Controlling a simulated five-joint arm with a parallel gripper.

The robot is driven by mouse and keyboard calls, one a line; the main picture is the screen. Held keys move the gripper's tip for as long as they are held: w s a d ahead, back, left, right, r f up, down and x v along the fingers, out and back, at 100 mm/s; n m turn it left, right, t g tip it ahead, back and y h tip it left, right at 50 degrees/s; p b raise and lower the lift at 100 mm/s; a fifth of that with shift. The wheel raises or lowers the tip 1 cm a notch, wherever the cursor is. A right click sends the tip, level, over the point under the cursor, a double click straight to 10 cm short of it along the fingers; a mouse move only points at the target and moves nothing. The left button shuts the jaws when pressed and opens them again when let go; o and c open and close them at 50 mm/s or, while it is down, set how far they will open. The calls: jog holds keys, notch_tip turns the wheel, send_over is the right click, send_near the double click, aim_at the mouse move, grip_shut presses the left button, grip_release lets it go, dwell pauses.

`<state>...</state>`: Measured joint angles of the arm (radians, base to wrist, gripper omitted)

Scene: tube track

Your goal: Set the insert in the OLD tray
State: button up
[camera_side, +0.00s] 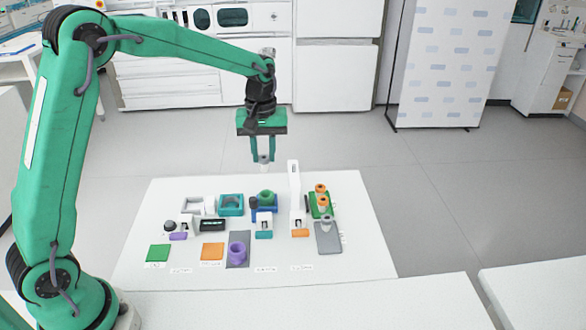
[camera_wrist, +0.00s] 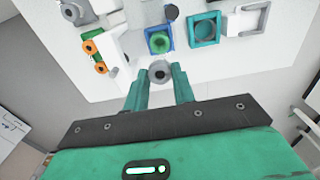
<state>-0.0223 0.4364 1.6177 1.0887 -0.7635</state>
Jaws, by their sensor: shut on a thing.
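My gripper (camera_side: 263,157) hangs above the back of the white table, shut on a small grey round insert (camera_side: 264,160). In the wrist view the insert (camera_wrist: 160,72) sits between my fingertips (camera_wrist: 159,82), its dark centre facing the camera. At the right of the table a green tray (camera_side: 313,211) carries orange ring-shaped pieces (camera_side: 321,190). In front of it a grey tray (camera_side: 329,243) carries a grey round piece (camera_side: 326,220). The labels are too small to read, so I cannot tell which tray is marked OLD.
A tall white post (camera_side: 294,190) stands left of the green tray. A blue holder with a green ring (camera_side: 266,196), a teal frame (camera_side: 231,206) and a pale frame (camera_side: 193,206) stand behind.

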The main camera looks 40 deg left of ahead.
jog(key=d+r+m, duration=0.1)
jog(key=d+m, duration=0.5)
jog(key=d, duration=1.4)
notch_tip(320, 180, down, 8)
jog(key=shift+d+r, duration=0.2)
jog(key=shift+d, duration=0.05)
jog(key=shift+f, duration=0.15)
jog(key=shift+f, duration=2.25)
jog(key=shift+f, duration=0.15)
jog(key=o, duration=0.9)
